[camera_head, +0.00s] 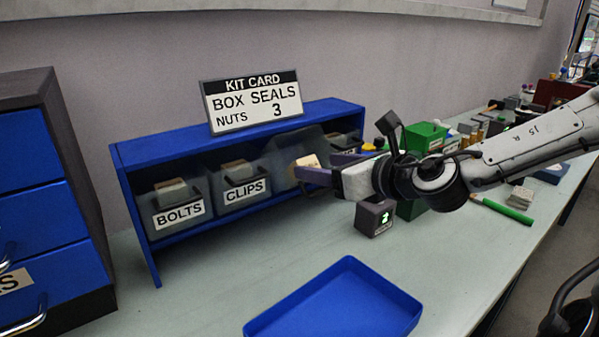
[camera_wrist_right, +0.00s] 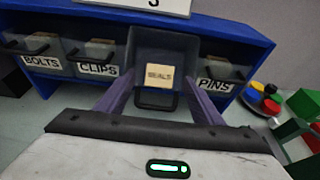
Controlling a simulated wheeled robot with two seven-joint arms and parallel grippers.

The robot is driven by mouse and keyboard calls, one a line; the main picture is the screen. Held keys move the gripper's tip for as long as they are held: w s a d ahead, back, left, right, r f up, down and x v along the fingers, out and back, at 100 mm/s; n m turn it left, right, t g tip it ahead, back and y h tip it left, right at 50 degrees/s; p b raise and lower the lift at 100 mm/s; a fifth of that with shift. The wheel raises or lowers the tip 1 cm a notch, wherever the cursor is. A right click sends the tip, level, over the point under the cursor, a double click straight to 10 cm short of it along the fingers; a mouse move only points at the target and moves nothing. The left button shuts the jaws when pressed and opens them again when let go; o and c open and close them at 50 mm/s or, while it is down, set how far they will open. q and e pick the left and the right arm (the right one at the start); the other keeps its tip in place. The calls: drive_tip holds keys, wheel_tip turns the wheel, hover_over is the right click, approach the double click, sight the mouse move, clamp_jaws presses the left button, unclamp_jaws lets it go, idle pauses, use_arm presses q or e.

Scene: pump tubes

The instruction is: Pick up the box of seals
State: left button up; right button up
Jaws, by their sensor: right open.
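The box of seals is a small tan block marked SEALS (camera_wrist_right: 159,76). It sits in a dark, see-through bin (camera_wrist_right: 183,49) between the CLIPS and PINS bins. In the head view the box (camera_head: 307,161) shows just beyond my right gripper (camera_head: 322,168), and its bin looks tilted in the shelf. In the right wrist view my right gripper (camera_wrist_right: 160,92) is open, with one purple finger at each side of the bin front. I cannot tell whether the fingers touch the bin. My left gripper is not in view.
The blue shelf (camera_head: 132,158) also holds the BOLTS bin (camera_head: 171,222) and CLIPS bin (camera_head: 240,209). A kit card (camera_head: 252,102) reading BOX SEALS, NUTS 3 stands on top. An empty blue tray (camera_head: 340,305) lies in front. Drawers (camera_head: 45,200) stand at left.

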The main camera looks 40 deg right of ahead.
sight(309, 164)
drive_tip(key=x, duration=0.5)
drive_tip(key=shift+f, duration=0.15)
drive_tip(key=shift+w, duration=0.4)
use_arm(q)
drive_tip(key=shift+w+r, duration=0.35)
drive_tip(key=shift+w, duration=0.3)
use_arm(e)
drive_tip(key=c, duration=1.2)
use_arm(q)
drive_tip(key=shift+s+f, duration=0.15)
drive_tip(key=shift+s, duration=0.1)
